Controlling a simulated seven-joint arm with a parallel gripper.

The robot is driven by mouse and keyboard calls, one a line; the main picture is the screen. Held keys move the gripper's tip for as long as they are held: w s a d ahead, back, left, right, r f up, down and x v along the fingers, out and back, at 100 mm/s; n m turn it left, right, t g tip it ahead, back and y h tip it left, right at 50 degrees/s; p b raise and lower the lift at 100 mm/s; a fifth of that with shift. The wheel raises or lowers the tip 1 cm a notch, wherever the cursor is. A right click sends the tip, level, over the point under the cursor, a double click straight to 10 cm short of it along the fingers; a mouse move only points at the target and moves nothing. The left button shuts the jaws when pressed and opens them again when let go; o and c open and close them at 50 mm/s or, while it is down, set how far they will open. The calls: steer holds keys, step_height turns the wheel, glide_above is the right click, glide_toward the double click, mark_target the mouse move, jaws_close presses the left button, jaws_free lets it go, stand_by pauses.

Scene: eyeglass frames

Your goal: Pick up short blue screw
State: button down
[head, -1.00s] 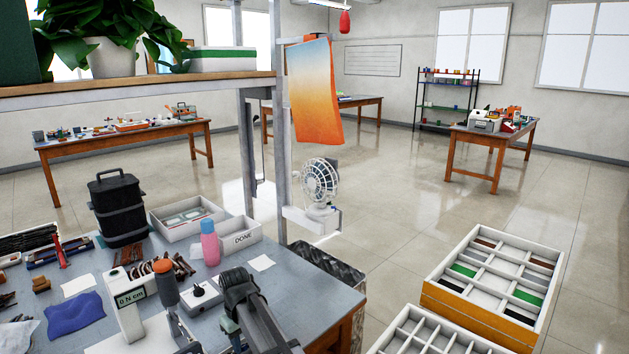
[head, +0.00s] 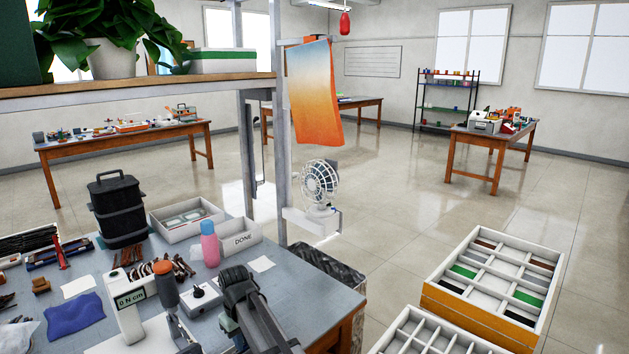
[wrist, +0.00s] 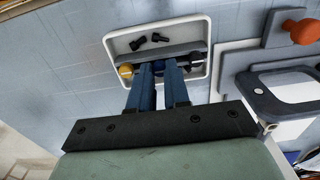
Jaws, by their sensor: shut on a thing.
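In the wrist view, my gripper (wrist: 158,72) reaches down into a small white tray (wrist: 203,30). Its two blue fingers are closed on a small blue piece (wrist: 158,66), which looks like the short blue screw. The fingertips hide most of it, so its length and tilt cannot be told. Two dark screws (wrist: 149,41) lie in the tray's far part, apart from the fingers. A yellow round piece (wrist: 125,70) sits just left of the fingers and a pale one (wrist: 194,59) just right. In the head view my arm covers this spot.
A torque gauge (head: 130,300) reading 0 N cm, an orange-topped bottle (head: 164,284) and a white box with a black knob (head: 200,298) crowd the bench left of my arm. A grey framed fixture (wrist: 290,90) stands right of the tray. Left of the tray, the bench is clear.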

steer(key=shift+r, duration=1.55)
